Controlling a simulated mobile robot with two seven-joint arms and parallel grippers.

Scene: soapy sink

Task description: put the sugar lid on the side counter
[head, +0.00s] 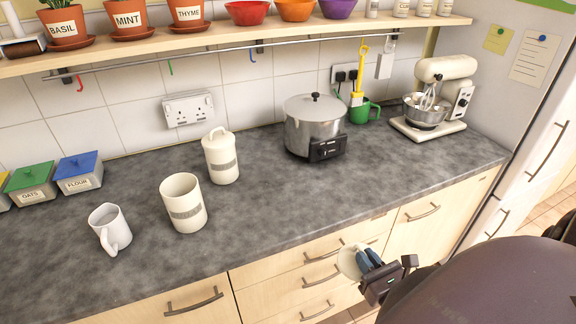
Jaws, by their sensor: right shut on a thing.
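My right gripper (369,258) is shut on a round cream lid (348,262), held in front of the drawer fronts, past the counter's front edge in the picture. A cream canister (184,205) with a grey label band stands upright and without a lid on the counter (270,225). A matching canister (221,160) behind it has its lid on. The label words are too small to read. Part of the lid is hidden by the gripper fingers. My left gripper is not in view.
A white mug (110,229) stands left of the open canister. Labelled tins (78,173) stand farther left. The counter's front middle and right are clear.

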